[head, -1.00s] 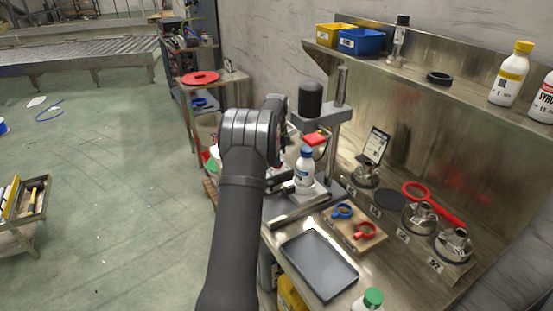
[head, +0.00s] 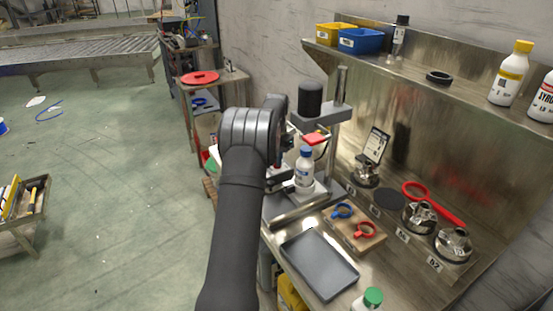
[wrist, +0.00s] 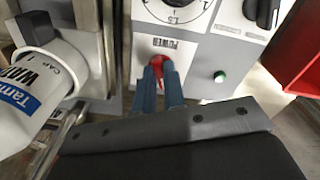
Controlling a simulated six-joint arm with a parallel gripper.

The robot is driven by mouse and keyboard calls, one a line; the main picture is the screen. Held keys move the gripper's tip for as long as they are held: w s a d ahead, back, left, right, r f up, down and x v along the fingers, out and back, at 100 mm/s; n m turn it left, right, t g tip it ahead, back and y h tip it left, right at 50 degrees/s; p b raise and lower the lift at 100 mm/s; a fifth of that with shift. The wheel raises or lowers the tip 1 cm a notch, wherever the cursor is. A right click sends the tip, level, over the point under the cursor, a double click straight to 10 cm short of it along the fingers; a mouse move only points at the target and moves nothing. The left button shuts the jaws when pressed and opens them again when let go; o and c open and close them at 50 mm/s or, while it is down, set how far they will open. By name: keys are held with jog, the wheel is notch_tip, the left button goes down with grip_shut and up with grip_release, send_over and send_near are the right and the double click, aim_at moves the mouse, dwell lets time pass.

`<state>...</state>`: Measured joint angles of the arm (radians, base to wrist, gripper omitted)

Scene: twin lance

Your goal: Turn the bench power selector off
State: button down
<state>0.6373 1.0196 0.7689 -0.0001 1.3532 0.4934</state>
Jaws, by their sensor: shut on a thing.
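The bench power selector is a small red knob (wrist: 158,61) on a pale panel, below an upside-down POWER label (wrist: 176,44) in the wrist view. My gripper (wrist: 159,72) reaches it from below, with its two blue-grey fingers shut on the knob. The fingers cover part of the knob, so its exact angle is hard to read. In the head view my arm and wrist hide the selector, and the fingertips cannot be made out there.
A green light (wrist: 219,76) sits right of the selector, with a dial (wrist: 175,8) and a black knob (wrist: 257,10) beyond. A white bottle (wrist: 35,80) stands close on the left; a red bin (wrist: 293,55) is at right. A grey tray (head: 318,264) lies on the bench.

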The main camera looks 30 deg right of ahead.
jog(key=shift+n, duration=0.6)
jog(key=c, duration=1.5)
grip_release()
notch_tip(320, 180, up, 18)
jog(key=shift+f, duration=0.25)
notch_tip(320, 180, down, 18)
jog(key=shift+r, duration=0.25)
